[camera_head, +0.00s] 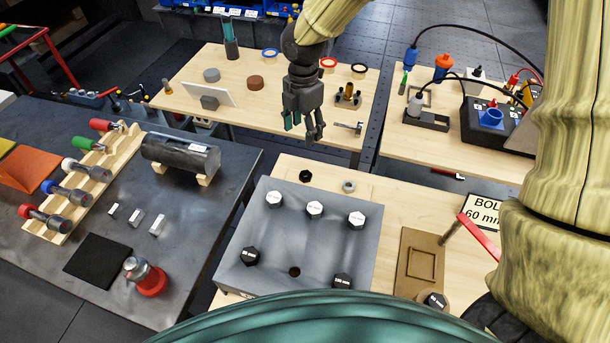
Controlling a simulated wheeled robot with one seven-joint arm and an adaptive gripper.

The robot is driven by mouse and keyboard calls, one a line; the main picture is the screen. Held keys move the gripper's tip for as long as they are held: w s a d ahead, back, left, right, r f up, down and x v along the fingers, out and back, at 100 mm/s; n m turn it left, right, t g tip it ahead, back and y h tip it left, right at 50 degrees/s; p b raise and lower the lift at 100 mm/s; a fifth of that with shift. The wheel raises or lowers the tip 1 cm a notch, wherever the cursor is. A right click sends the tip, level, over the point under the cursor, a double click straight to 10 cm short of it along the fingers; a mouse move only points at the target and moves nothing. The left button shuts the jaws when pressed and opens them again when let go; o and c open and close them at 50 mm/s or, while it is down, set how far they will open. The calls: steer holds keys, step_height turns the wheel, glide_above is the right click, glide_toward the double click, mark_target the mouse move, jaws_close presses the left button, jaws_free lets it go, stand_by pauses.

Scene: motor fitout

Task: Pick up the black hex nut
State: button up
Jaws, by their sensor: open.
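A small black hex nut (305,176) lies on a thin wooden board on the near wooden table, just behind the grey metal block. A silver nut (348,186) lies to its right on the same board. My gripper (303,130) hangs pointing down, its fingers apart and nothing between them. In the picture it is above the black nut, apart from it; its exact height cannot be told.
The grey block (268,215) holds several labelled hex-head bolts and has one open hole. A wooden fixture (415,240) and a sign (484,212) stand to the right. The dark bench (190,270) at left carries a cylinder (180,153) and several coloured-handled tools.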

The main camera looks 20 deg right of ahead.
step_height(320, 180, down, 2)
steer(key=s+f+b, duration=0.1)
steer(key=s+b, duration=0.1)
steer(key=b, duration=0.5)
glide_above(305, 176)
step_height(305, 176, down, 5)
steer(key=f, duration=0.2)
steer(key=f+p, duration=0.1)
steer(key=shift+w+a+f, duration=0.2)
steer(key=shift+a+f, duration=0.1)
steer(key=shift+f, duration=0.35)
steer(key=shift+s+d+f, duration=0.1)
steer(key=shift+s+f, duration=0.1)
steer(key=shift+s, duration=0.15)
steer(key=shift+w+f+p, duration=0.2)
steer(key=shift+f+p, duration=0.15)
steer(key=shift+f, duration=0.15)
steer(key=shift+d+f+p, duration=0.15)
steer(key=shift+f+p, duration=0.5)
steer(key=shift+f, duration=1.55)
